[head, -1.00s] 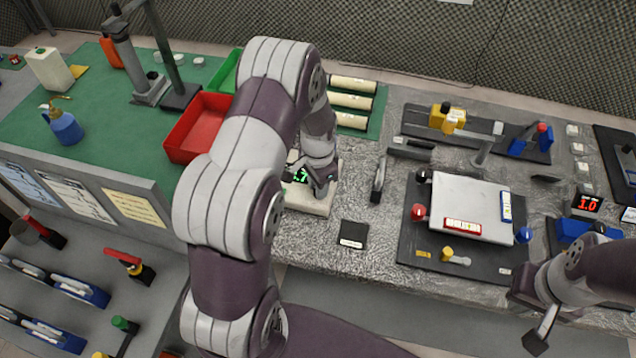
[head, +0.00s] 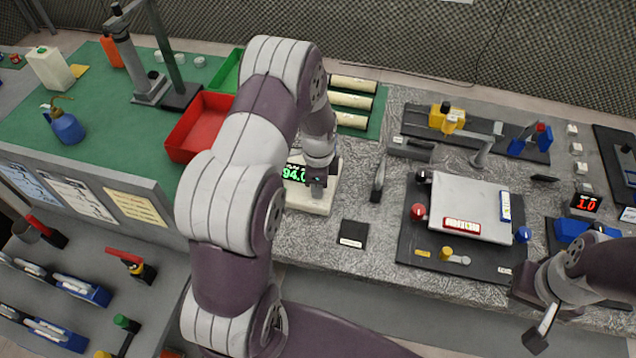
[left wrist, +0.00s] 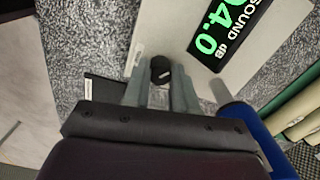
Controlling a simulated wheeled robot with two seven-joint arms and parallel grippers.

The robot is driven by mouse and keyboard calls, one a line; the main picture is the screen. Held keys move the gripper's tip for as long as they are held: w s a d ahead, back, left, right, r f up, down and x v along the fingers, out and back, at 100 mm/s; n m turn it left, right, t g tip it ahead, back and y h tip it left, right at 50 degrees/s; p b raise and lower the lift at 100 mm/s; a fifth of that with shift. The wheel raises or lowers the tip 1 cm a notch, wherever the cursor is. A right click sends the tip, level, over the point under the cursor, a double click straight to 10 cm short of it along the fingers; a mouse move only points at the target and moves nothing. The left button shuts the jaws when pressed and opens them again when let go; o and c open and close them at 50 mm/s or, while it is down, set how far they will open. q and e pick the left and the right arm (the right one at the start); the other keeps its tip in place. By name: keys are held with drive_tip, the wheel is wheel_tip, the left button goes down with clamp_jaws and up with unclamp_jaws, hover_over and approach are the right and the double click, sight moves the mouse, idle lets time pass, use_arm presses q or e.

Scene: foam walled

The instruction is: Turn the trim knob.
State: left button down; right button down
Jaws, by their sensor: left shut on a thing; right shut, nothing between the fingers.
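The black trim knob (left wrist: 160,70) sits on a pale box (head: 308,206) with a black display (head: 294,173) showing green digits. The digits look like 94.0 in the head view, with the right end partly covered. In the left wrist view the same display (left wrist: 226,30) also carries the words SOUND and dB. My left gripper (head: 317,186) points down at the box, and its fingers (left wrist: 161,82) are shut on the knob, one on each side. In the head view the gripper hides the knob. My right gripper (head: 539,333) is shut and empty, off the bench's front edge.
A red bin (head: 196,128) stands left of the box. A small black pad (head: 354,234) lies in front to the right, and a grey upright piece (head: 378,182) stands right of it. Cream cylinders (head: 352,102) lie behind. A plate fixture (head: 470,208) occupies the right.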

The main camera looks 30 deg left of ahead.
use_arm(q)
drive_tip(key=shift+w, duration=0.15)
drive_tip(key=c, duration=0.9)
unclamp_jaws()
wheel_tip(320, 180, up, 13)
drive_tip(key=b, duration=0.1)
drive_tip(key=shift+b, duration=0.4)
drive_tip(key=shift+f, duration=0.1)
drive_tip(key=s+d+n, duration=0.4)
drive_tip(key=s+n, duration=0.2)
drive_tip(key=s, duration=0.1)
drive_tip(key=s+d+n+t, duration=0.1)
drive_tip(key=s+d+n, duration=0.3)
drive_tip(key=s+n, duration=0.3)
drive_tip(key=shift+d, duration=0.25)
